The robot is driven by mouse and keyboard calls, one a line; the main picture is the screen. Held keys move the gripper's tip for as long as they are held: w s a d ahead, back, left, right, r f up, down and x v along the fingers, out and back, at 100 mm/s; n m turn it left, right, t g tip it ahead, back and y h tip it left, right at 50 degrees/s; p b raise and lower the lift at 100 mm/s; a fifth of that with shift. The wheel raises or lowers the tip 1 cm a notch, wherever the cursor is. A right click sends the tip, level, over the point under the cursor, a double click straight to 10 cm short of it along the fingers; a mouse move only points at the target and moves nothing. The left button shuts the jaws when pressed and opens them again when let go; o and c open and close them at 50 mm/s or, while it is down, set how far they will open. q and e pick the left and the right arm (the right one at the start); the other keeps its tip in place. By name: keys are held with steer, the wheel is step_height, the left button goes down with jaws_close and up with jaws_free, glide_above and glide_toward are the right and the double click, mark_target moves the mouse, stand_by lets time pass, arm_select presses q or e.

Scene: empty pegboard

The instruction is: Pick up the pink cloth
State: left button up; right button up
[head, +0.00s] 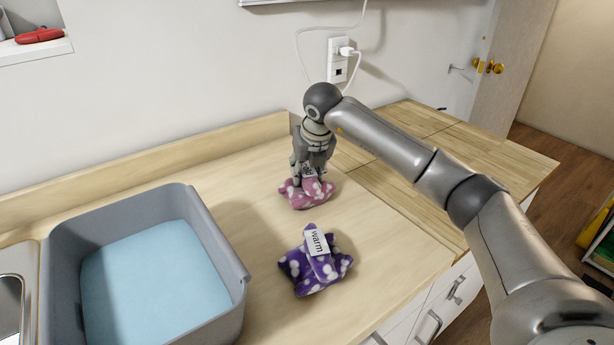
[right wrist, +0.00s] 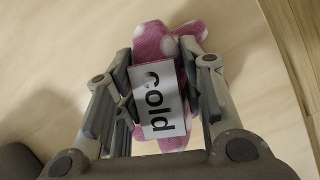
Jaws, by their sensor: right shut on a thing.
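The pink cloth (head: 307,195) with pale spots lies crumpled on the wooden counter, below my right gripper (head: 309,172). My right gripper points down and is shut on the pink cloth. In the right wrist view the pink cloth (right wrist: 153,44) sits between the two fingers of the gripper (right wrist: 165,85). A white label reading "cold" (right wrist: 160,101) is on the cloth between the fingers. The cloth appears to be still at counter level. My left gripper is not in view.
A purple spotted cloth (head: 316,274) labelled "warm" lies nearer on the counter. A grey bin (head: 246,275) holding light blue water or lining stands at left, beside a sink edge (head: 18,290). A wall with an outlet (head: 338,58) rises behind the counter.

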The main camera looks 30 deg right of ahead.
steer(key=shift+r, duration=0.35)
step_height(320, 180, up, 3)
steer(key=shift+s+a+f+b, duration=0.1)
steer(key=shift+s+a+b, duration=0.05)
steer(key=shift+b, duration=0.35)
steer(key=s+r, duration=0.1)
steer(key=s+a+r, duration=0.1)
steer(key=s+r, duration=0.1)
steer(key=s+r+b, duration=0.1)
steer(key=r, duration=0.1)
steer(key=shift+s+a+r, duration=0.25)
steer(key=shift+a, duration=0.1)
steer(key=s+a+r+b, duration=0.1)
steer(key=s+a+r, duration=0.2)
steer(key=s, duration=0.5)
steer(key=shift+a+r, duration=0.15)
steer(key=shift+r, duration=0.25)
